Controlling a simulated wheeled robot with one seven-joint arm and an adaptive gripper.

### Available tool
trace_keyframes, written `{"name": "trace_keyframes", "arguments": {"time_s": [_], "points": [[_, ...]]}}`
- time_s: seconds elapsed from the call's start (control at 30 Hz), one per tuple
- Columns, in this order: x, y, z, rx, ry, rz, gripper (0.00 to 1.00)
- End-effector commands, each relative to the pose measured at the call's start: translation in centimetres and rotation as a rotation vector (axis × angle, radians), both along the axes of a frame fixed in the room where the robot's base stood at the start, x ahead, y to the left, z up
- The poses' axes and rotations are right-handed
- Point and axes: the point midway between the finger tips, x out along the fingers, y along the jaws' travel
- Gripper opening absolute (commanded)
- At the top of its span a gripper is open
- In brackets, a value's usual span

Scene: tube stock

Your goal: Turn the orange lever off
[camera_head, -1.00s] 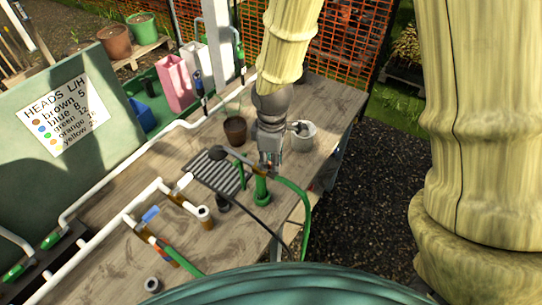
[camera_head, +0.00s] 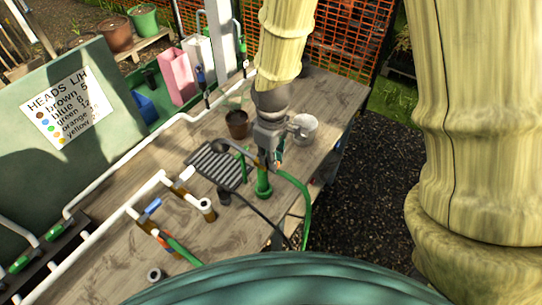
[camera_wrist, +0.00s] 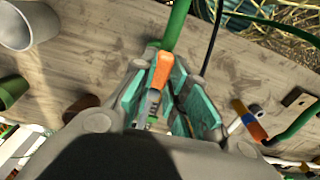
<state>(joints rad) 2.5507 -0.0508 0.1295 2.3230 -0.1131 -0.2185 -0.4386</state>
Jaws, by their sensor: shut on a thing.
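The orange lever (camera_wrist: 162,72) shows in the wrist view between the teal-padded fingers of my gripper (camera_wrist: 164,62), which is shut on it. The lever's orange end sticks out near the fingertips, and its lower part runs down between the fingers. The fingers and arm hide most of the lever there.
A green hose (camera_head: 300,195) arcs right of the pipe. A black slatted tray (camera_head: 215,167), a brown pot (camera_head: 237,123) and a white bucket (camera_head: 305,127) stand close by. White pipework with a blue lever (camera_head: 152,207) lies left. The bench's front edge is close.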

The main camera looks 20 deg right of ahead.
Motion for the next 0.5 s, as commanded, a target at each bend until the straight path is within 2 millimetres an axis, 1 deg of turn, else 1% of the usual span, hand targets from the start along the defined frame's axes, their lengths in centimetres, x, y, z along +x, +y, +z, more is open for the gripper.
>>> {"name": "trace_keyframes", "arguments": {"time_s": [0.13,0.17,0.23,0.27,0.5], "points": [[0.04,0.00,0.03,0.001,-0.001,0.001,0.00],[0.04,0.00,0.03,0.001,-0.001,0.001,0.21],[0.03,0.00,0.03,0.001,-0.001,0.001,0.34],[0.02,0.00,0.03,0.001,-0.001,0.001,0.38],[0.01,0.01,0.01,0.000,0.000,0.001,0.38]]}}
